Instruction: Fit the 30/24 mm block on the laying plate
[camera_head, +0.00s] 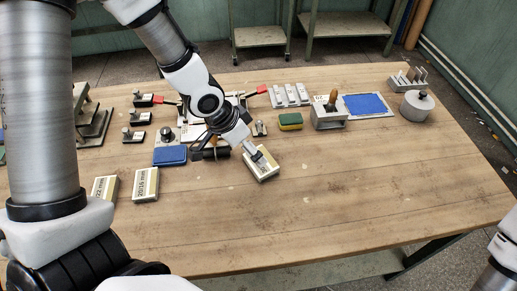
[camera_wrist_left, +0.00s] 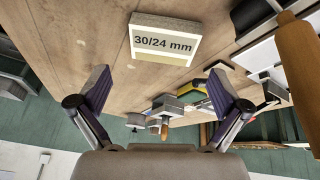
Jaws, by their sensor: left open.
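The 30/24 mm block (camera_head: 264,169) lies on the wooden table, right of the blue pad, its pale side partly covered by my left gripper (camera_head: 248,150). In the left wrist view the block (camera_wrist_left: 166,36) shows its "30/24 mm" label beyond my left gripper (camera_wrist_left: 160,88), whose two fingers are spread wide with nothing between them. The block looks apart from both fingers there. A pale plate (camera_head: 188,131) that may be the laying plate is among the fixtures behind my left gripper, mostly hidden by the arm. My right gripper is outside both views.
The 20/16 mm block (camera_head: 146,184) and another labelled block (camera_head: 105,188) lie at left front. A blue pad (camera_head: 170,156) lies left of my gripper. A green-yellow sponge (camera_head: 290,121) and a wooden-handled fixture (camera_head: 329,113) stand right. The table's right front is clear.

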